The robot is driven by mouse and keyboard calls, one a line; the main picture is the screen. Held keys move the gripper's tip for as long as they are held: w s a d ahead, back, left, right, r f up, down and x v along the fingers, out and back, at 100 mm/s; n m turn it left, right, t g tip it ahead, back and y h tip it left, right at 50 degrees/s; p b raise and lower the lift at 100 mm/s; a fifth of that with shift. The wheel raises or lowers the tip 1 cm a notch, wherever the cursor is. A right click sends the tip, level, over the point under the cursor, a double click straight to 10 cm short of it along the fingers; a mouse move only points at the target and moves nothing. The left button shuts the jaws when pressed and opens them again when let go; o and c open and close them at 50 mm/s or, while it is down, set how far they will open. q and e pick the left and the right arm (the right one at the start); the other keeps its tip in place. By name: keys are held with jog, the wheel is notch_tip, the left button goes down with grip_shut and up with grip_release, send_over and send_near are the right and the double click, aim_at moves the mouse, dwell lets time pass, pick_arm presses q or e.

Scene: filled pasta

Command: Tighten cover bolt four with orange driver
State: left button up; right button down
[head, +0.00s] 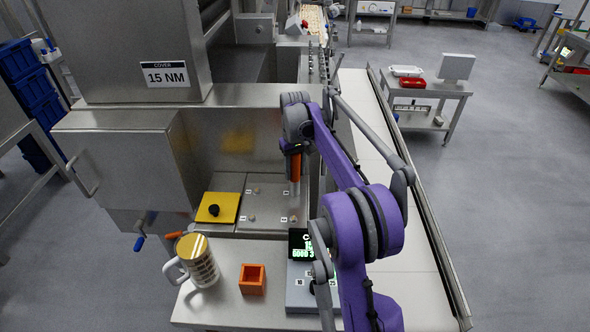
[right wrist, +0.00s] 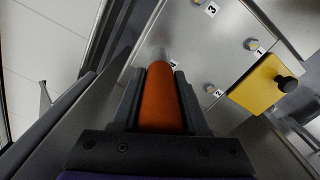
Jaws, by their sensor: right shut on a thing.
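My right gripper (head: 293,150) is shut on the orange driver (head: 295,170), which points down over the far right part of the metal cover plate. In the right wrist view the driver (right wrist: 160,98) sits between both fingers, its grey tip (right wrist: 159,55) beside the label 4 (right wrist: 173,64). The tip hides bolt four, so I cannot tell whether they touch. Bolts three (right wrist: 197,45), one (right wrist: 251,44) and two (right wrist: 210,89) show with their labels on the cover plate (right wrist: 217,60). My left gripper is not in view.
A yellow plate with a black knob (head: 217,208) lies left of the cover. An orange open box (head: 252,280), a mug (head: 200,258) and a control box with green display (head: 300,295) stand in front. A sign (head: 165,75) reads COVER 15 NM.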

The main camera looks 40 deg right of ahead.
aim_at(295, 157)
jog(key=shift+r, duration=0.1)
jog(key=shift+r+p, duration=1.2)
jog(key=shift+r, duration=1.3)
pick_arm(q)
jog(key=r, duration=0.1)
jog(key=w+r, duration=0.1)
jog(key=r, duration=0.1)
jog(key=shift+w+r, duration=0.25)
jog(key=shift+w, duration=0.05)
pick_arm(e)
jog(key=shift+f, duration=0.1)
